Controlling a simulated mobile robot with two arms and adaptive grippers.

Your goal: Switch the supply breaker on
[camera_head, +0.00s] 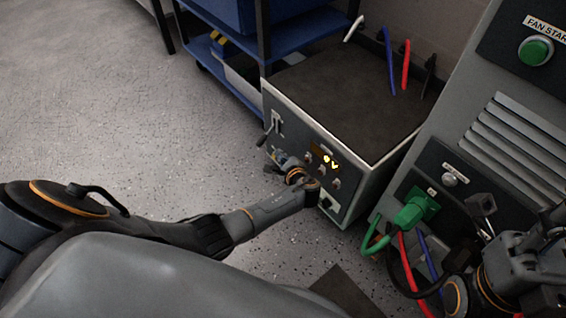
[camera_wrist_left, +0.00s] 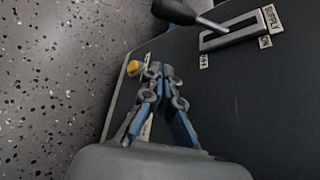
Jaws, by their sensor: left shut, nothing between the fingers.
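The supply breaker is on the front panel of a grey box. Its lever (camera_head: 268,131) sticks out at the panel's upper left. In the left wrist view the lever's dark knob (camera_wrist_left: 175,11) and metal shaft rise from a pale-framed slot (camera_wrist_left: 238,30). Labels SUPPLY (camera_wrist_left: 272,18), ON and a faint OFF stand around the slot. My left gripper (camera_head: 282,158) is shut and empty, in front of the panel below the lever, apart from it. Its blue-edged fingers (camera_wrist_left: 158,75) meet near the panel's edge. My right gripper (camera_head: 472,230) is at the lower right; its jaw state is unclear.
A grey cabinet (camera_head: 470,110) with a green plug (camera_head: 417,205) and hanging cables stands at right. A blue shelf cart (camera_head: 228,70) stands behind; floor at left is clear.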

